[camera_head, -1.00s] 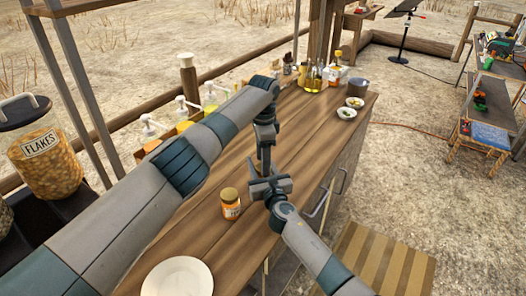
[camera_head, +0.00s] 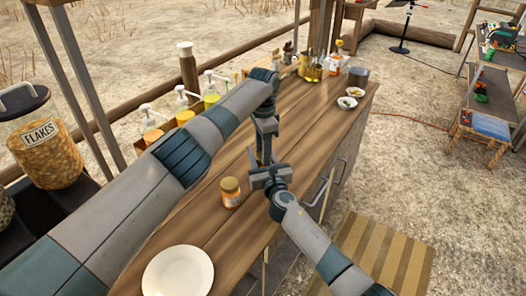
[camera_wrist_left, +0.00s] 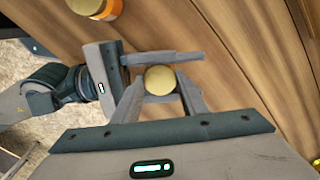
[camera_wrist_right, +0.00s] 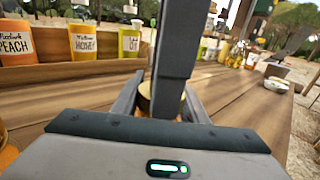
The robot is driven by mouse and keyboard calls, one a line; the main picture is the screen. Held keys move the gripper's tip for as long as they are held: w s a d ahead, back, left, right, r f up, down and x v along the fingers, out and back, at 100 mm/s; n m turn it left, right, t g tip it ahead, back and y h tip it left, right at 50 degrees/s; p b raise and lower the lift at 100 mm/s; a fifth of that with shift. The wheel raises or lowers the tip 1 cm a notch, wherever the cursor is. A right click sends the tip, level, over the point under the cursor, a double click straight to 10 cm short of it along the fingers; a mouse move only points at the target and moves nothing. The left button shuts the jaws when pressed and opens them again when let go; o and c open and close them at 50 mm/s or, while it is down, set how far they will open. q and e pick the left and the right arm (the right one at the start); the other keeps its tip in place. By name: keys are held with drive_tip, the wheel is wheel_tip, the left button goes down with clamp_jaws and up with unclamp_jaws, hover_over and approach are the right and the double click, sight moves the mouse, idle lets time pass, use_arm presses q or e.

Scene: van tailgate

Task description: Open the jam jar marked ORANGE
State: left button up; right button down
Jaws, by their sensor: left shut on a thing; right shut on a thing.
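A jar with a round gold lid (camera_wrist_left: 160,80) is between both grippers over the wooden counter. My left gripper (camera_head: 264,162) comes down from above, its fingers closed on either side of the lid. My right gripper (camera_head: 268,180) reaches in from the side and is shut on the jar's body, just below the left one. In the right wrist view only a slim part of the jar (camera_wrist_right: 145,103) shows behind the left gripper. Its label is hidden, so I cannot read it. A second jar with gold lid and orange contents (camera_head: 231,192) stands upright and apart, left of the grippers; its label is unreadable.
A white plate (camera_head: 178,272) lies at the counter's near end. Pump bottles, including PEACH (camera_wrist_right: 16,45) and HONEY (camera_wrist_right: 83,42), line the back edge. Small bowls (camera_head: 347,102) stand at the far end. A FLAKES container (camera_head: 45,150) is at left.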

use_arm(q)
drive_tip(key=shift+n, duration=0.9)
drive_tip(key=o, duration=1.2)
drive_tip(key=shift+r, duration=2.25)
drive_tip(key=shift+r, duration=0.1)
drive_tip(key=shift+c, duration=0.5)
